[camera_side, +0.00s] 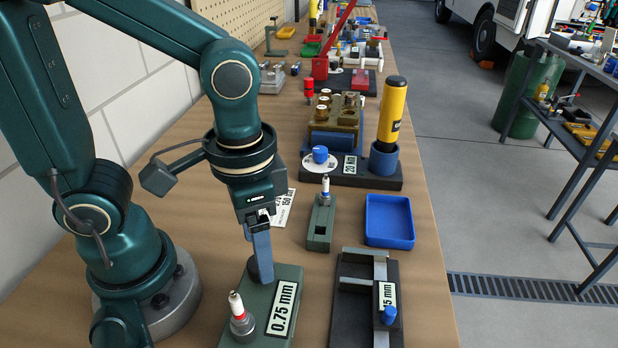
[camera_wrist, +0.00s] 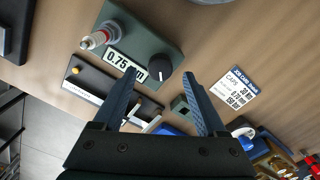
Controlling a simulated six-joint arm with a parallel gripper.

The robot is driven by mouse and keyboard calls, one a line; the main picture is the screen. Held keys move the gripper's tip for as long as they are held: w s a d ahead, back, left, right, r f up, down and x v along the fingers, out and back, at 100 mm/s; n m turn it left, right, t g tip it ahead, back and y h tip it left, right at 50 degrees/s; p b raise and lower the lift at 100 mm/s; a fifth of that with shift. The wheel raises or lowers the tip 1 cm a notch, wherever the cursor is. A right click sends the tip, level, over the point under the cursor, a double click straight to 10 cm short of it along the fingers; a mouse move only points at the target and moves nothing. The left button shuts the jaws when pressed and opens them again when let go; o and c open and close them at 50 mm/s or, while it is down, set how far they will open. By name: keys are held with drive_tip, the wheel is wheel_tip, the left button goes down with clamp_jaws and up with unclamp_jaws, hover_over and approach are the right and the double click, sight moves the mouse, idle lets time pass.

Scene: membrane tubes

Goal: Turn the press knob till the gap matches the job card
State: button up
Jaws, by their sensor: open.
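The green gap press (camera_side: 290,275) stands on the bench with a white label (camera_side: 283,309) reading 0.75 mm. A spark plug (camera_side: 237,305) stands upright in its holder. The black press knob (camera_wrist: 160,68) has a white pointer mark and shows between my fingertips in the wrist view. My gripper (camera_wrist: 161,76) is open and empty, pointing down over the press's far end. Whether the fingers touch the knob cannot be told. In the side view a finger mostly hides the knob. The job card (camera_wrist: 235,88) lies flat beyond; its small print appears to include 30 Nm and 0.70 mm.
A small green stand (camera_side: 320,222) holds another plug. A blue tray (camera_side: 389,222) lies to its right. A dark gauge fixture (camera_side: 351,313) with a blue knob stands right of the press. A 20 Nm station (camera_side: 341,178) with a yellow-handled tool (camera_side: 391,112) stands farther back.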

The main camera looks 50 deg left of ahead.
drive_tip(key=shift+f, duration=1.3)
drive_tip(key=shift+c, duration=0.3)
clamp_jaws()
drive_tip(key=shift+m, duration=1.3)
drive_tip(key=shift+o, duration=0.3)
unclamp_jaws()
